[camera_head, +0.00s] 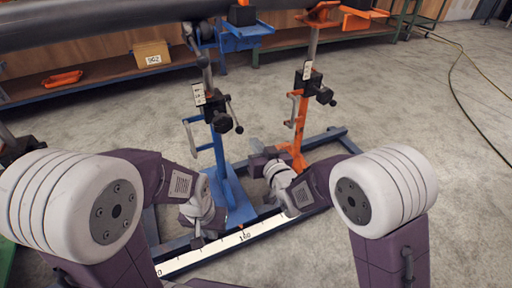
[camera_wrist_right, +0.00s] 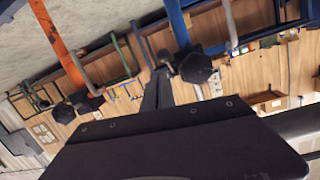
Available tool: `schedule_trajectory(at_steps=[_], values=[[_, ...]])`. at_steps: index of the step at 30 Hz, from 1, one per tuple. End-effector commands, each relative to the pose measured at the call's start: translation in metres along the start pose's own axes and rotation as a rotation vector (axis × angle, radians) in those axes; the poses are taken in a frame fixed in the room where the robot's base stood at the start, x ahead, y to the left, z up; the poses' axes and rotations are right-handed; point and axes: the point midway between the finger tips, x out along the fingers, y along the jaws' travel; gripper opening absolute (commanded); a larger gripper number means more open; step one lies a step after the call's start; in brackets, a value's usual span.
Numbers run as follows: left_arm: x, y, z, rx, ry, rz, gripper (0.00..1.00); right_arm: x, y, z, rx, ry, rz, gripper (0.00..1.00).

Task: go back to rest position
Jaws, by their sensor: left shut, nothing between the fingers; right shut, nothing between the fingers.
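My left gripper (camera_head: 198,240) is low in the head view, in front of the blue stand's foot, small and partly hidden by my wrist. My right gripper (camera_head: 260,160) is between the blue stand (camera_head: 221,150) and the orange stand (camera_head: 300,118); it also shows in the right wrist view (camera_wrist_right: 156,92), its dark fingers together with nothing between them. Both grippers are shut and empty. The dark pipe (camera_head: 90,22) runs across the top of the head view, above the stands.
A blue base frame with a white ruler strip (camera_head: 240,238) lies on the floor beneath my arms. Behind are a low bench (camera_head: 110,80), a cardboard box (camera_head: 151,54) and an orange tray (camera_head: 62,78).

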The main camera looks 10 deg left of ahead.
Motion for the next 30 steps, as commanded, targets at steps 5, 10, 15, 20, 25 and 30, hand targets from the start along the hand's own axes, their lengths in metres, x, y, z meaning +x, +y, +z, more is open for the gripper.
schedule_trajectory(at_steps=[5,10,15,20,25,30], values=[[-0.001,0.0,0.0,0.0,0.001,0.0,0.0,0.0,0.0,-0.001,0.0,0.0,0.0,0.0],[-0.001,0.0,0.0,0.0,0.001,0.0,0.0,0.0,0.0,-0.002,0.0,0.001,0.001,0.0],[-0.022,0.0,-0.003,0.0,0.0,0.0,0.0,-0.008,0.037,-0.047,0.014,0.048,0.075,0.0],[-0.061,0.001,-0.006,0.0,0.001,0.0,0.0,-0.056,0.122,-0.118,0.045,0.062,0.262,0.0],[-0.09,0.002,-0.01,0.0,0.001,0.0,0.0,-0.146,0.189,-0.069,0.143,-0.324,0.476,0.0],[-0.095,0.002,-0.01,0.0,0.0,0.0,0.0,-0.225,0.18,0.01,0.244,-0.721,0.532,0.0]])
